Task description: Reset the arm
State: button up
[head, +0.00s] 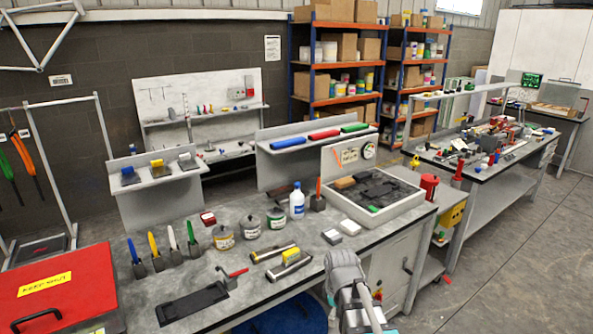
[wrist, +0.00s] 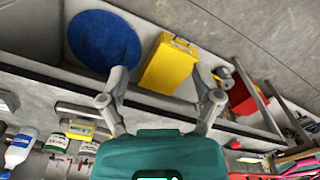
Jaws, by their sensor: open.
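My gripper (wrist: 157,74) shows in the wrist view, its two grey fingers spread apart in front of the teal body. It is open and nothing is between the fingers. In the head view my arm reaches up from the bottom edge, in front of the bench's front edge; the fingers cannot be made out there. Beyond the fingers, the wrist view shows a yellow box (wrist: 168,66) and a round blue mat (wrist: 104,40), both apart from the gripper.
The workbench (head: 222,268) holds jars, a white bottle (head: 297,203), colored-handled tools, rollers and a grey tray (head: 411,200). A red case (head: 45,289) stands at left. A second cluttered bench (head: 440,160) stands at right. Grey floor (head: 530,250) at right is clear.

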jog(key=s+d+m, duration=0.6)
jog(key=m, duration=0.6)
jog(key=shift+m, duration=0.3)
